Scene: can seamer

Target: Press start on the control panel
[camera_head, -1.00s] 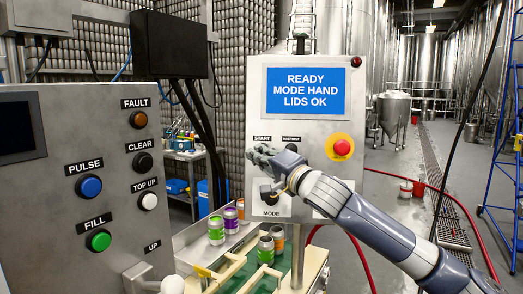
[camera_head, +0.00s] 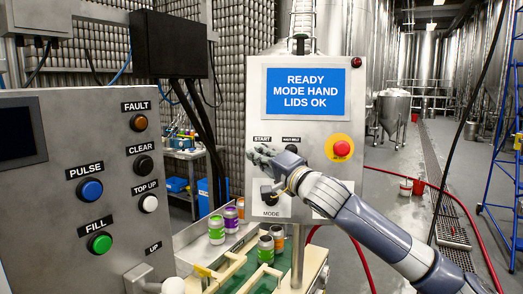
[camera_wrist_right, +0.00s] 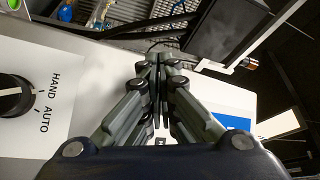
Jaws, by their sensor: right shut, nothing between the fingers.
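The control panel (camera_head: 350,115) stands in the middle of the head view. Its blue screen (camera_head: 305,91) reads READY, MODE HAND, LIDS OK. My right gripper (camera_head: 254,153) is shut and empty, in front of the panel's left side just under the START label (camera_head: 262,138). It hides the start button, and I cannot tell if the fingertips touch it. In the right wrist view the closed fingers (camera_wrist_right: 158,62) point at the panel face, with the mode knob (camera_wrist_right: 14,96) at the left, marked HAND and AUTO. My left gripper is not in view.
A red emergency button (camera_head: 341,148) on a yellow ring sits right of my right gripper. Below are several cans (camera_head: 216,230) on the conveyor. A second panel (camera_head: 50,190) with PULSE, FILL and other buttons fills the left. A black box (camera_head: 170,45) hangs behind.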

